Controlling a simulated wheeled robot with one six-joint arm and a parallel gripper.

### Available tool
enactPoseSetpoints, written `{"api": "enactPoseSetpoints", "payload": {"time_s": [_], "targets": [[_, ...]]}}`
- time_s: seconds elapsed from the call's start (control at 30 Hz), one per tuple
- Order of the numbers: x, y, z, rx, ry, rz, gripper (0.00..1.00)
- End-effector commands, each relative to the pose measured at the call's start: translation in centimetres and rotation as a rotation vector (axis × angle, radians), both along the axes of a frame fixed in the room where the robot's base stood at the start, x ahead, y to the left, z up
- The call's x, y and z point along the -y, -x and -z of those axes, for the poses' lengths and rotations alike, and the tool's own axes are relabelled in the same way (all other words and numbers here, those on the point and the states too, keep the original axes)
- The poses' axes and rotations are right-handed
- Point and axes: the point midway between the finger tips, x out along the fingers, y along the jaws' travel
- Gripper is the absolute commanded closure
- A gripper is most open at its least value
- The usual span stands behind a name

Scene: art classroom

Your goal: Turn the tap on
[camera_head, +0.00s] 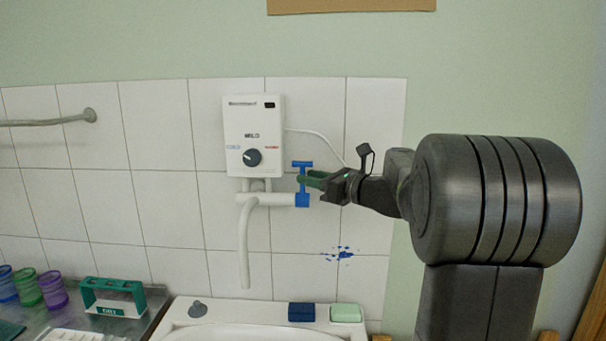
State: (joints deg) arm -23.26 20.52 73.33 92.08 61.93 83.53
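The tap sits under a white water heater (254,135) on the tiled wall. It has a white spout (244,245) that hangs down and a blue valve body (302,200) at its right end. A blue T-shaped handle (302,164) stands upright on the valve. No water shows below the spout. My gripper (309,180) reaches in from the right, its green fingertips just right of the handle's stem, below the crossbar. I cannot tell whether they touch the stem, nor how far apart the fingers are.
A white sink (260,334) is below, with a dark blue block (301,312) and a pale green block (346,312) on its rim. Coloured cups (28,287) and a green-and-white holder (112,297) stand at the left. A grey rail (45,121) is on the left wall.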

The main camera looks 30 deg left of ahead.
Motion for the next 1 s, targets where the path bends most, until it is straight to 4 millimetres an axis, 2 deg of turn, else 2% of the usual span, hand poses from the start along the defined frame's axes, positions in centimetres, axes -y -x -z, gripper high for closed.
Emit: {"api": "enactPoseSetpoints", "payload": {"time_s": [0.03, 0.2, 0.57, 0.73, 1.0], "targets": [[-0.9, 0.0, -0.1, -0.001, 0.000, -0.003, 0.71], [-2.6, -0.2, 0.0, 0.000, 0.000, -0.001, 0.71], [-3.1, -0.3, 0.0, 0.001, 0.000, 0.001, 0.71], [-3.1, -0.3, 0.0, 0.001, 0.000, 0.001, 1.00], [-2.9, 0.0, -0.2, 0.000, 0.001, 0.001, 1.00]]}}
